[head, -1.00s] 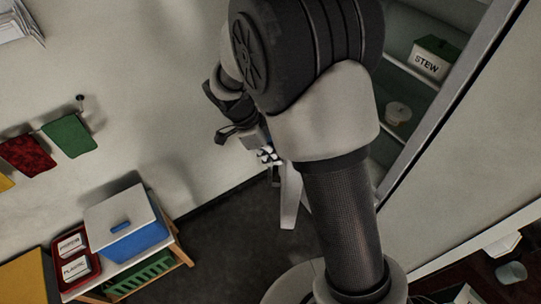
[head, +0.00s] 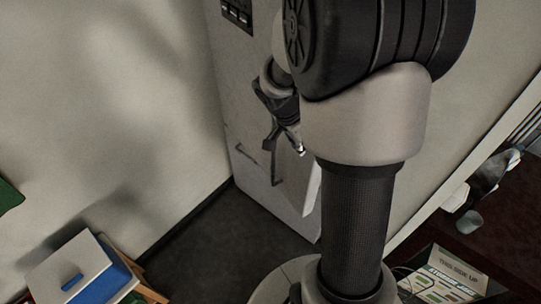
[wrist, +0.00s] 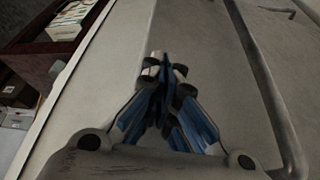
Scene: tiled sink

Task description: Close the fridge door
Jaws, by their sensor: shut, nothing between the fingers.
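The fridge door (head: 235,110) is a pale grey panel in the middle of the head view, with its outer face and bent bar handle (head: 277,165) showing. My arm covers its right part, and no shelves or inside show. I cannot tell whether it is fully shut. My gripper (head: 300,150) is shut and empty, in front of the door near the handle. In the wrist view, my gripper (wrist: 162,65) points at the pale door face (wrist: 205,60), with the handle (wrist: 265,80) to its right. I cannot tell whether the fingertips touch the door.
A dark table (head: 480,245) with a labelled box (head: 445,275) and a small cup (head: 469,222) stands at the right. A blue box with a white lid (head: 78,270) is at the lower left. Dark floor (head: 210,250) lies free between it and the fridge.

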